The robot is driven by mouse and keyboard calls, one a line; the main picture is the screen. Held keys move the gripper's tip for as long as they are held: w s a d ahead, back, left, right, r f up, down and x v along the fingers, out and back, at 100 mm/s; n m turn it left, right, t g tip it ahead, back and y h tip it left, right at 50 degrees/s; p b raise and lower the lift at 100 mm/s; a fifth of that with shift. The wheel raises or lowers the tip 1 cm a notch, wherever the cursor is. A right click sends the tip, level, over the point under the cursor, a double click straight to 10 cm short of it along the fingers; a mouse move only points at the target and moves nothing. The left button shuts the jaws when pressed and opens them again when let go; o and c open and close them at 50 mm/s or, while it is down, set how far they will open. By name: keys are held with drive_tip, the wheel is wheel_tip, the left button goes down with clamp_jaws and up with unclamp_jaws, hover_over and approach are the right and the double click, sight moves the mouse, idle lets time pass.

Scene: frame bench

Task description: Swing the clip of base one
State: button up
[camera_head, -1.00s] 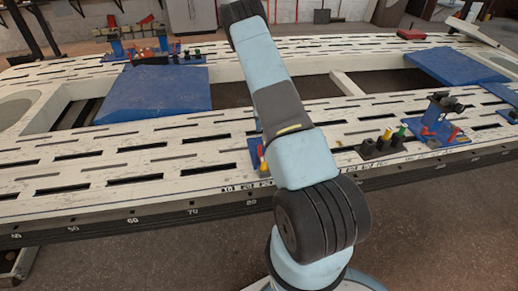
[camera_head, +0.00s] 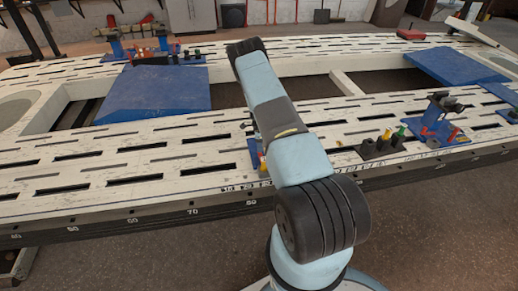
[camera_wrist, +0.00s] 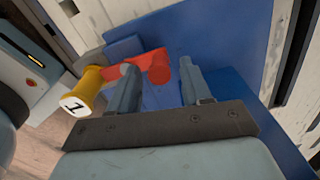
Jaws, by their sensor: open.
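Base one's blue plate (camera_wrist: 235,40) fills much of the wrist view. A yellow post (camera_wrist: 88,88) with a white end marked 1 stands at its left. A red clip (camera_wrist: 137,63) runs from beside the post to a rounded red end. My gripper (camera_wrist: 157,66) is open, with its two grey fingers apart. The clip's rounded end shows between the fingertips; I cannot tell whether either finger touches it. In the head view, my arm mostly hides base one, leaving a blue edge (camera_head: 253,153) visible; my gripper is hidden there.
The slotted white frame bench (camera_head: 110,190) spans the head view. A blue block (camera_head: 155,92) lies left of my arm. Another blue base (camera_head: 437,130) with a dark clamp stands at right, near several dark cups (camera_head: 370,149). Open floor (camera_head: 440,230) lies in front.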

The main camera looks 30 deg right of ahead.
drive_tip(key=shift+f, duration=1.1)
clamp_jaws()
